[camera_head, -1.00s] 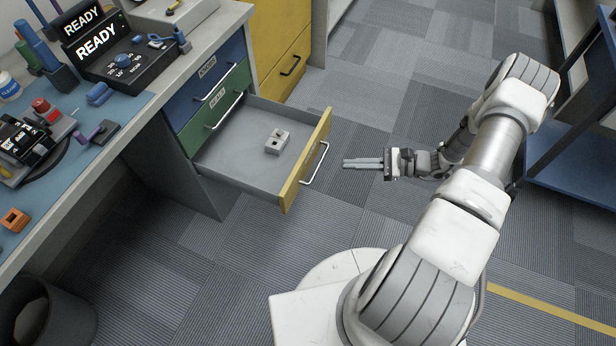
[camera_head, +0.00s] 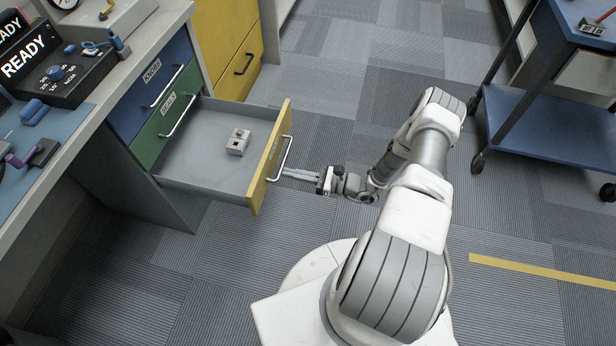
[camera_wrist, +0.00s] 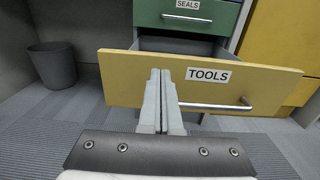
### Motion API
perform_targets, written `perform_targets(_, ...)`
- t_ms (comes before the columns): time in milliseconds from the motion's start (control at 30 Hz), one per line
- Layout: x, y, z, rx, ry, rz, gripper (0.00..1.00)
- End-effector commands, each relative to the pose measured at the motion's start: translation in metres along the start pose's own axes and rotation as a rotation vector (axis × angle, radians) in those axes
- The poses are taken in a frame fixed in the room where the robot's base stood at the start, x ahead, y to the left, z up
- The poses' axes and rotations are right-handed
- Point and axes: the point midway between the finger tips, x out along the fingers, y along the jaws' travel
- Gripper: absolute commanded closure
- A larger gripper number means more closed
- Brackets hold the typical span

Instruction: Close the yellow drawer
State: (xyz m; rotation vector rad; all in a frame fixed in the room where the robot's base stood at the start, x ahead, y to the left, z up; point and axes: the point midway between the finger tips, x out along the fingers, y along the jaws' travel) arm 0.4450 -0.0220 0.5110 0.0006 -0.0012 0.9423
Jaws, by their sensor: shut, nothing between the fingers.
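The yellow drawer (camera_head: 270,158) is pulled well out of the cabinet, below a green and a blue drawer. A small grey block (camera_head: 238,141) with dark holes lies inside it. In the wrist view the yellow front (camera_wrist: 130,75) bears a "TOOLS" label and a silver bar handle (camera_wrist: 215,106). My gripper (camera_head: 285,172) is shut and empty. Its fingertips are at the drawer front by the handle; in the wrist view they (camera_wrist: 160,75) overlap the front left of the label. I cannot tell whether they touch it.
The green drawer (camera_head: 165,130) and blue drawer (camera_head: 150,90) are shut. A yellow cabinet (camera_head: 225,40) stands behind. A blue cart (camera_head: 550,100) on wheels is at right. A grey bin (camera_wrist: 52,65) shows in the wrist view. Carpet around the drawer is clear.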

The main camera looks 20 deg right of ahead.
Motion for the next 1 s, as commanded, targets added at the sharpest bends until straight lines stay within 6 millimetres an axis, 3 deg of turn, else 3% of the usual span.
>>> perform_targets(100,0.024,0.001,-0.002,0.000,0.000,0.003,1.00)
perform_targets(333,0.051,0.000,-0.001,-0.001,0.001,0.002,1.00)
perform_targets(1000,0.056,0.000,0.000,0.000,0.001,0.000,1.00)
